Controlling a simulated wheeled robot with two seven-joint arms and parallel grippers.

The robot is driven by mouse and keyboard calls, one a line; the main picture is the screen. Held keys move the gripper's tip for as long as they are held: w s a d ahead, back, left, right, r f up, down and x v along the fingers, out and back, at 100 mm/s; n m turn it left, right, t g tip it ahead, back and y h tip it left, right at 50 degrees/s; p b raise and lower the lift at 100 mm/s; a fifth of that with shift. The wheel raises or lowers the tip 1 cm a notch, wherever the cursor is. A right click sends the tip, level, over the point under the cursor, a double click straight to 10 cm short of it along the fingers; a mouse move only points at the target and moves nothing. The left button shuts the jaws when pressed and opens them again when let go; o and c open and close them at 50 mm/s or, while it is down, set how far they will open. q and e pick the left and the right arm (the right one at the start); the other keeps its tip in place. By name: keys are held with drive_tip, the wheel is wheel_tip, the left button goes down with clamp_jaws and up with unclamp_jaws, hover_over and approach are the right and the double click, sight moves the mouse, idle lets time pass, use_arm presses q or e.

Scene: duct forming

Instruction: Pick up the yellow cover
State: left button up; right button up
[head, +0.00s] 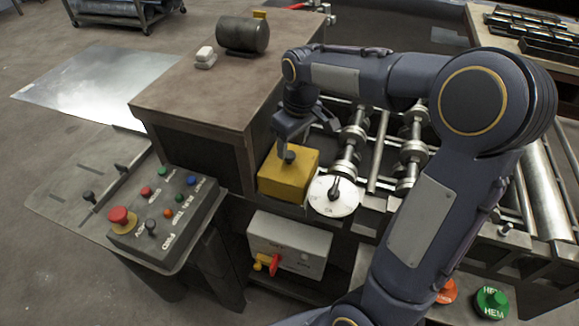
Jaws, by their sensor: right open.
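The yellow cover (285,180) is a box-shaped piece with a dark knob on its top. It sits at the front edge of the roller machine, left of the white dial. My right arm comes in from the right, and my right gripper (290,150) points down over the cover. Its open fingers are at the knob. I cannot tell whether they touch it. My left gripper is not in view.
The white dial (334,196) with a dark handle is close beside the cover. Metal rollers (409,150) lie behind. A brown cabinet top (190,95) bears a dark cylinder (242,35). A button panel (165,213) stands at front left; a grey switch box (288,243) is below.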

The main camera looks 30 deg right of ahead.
sight(289, 154)
drive_tip(key=f, duration=0.3)
drive_tip(key=shift+w+a+f, duration=0.15)
drive_tip(key=shift+a, duration=0.05)
drive_tip(key=shift+c, duration=0.2)
clamp_jaws()
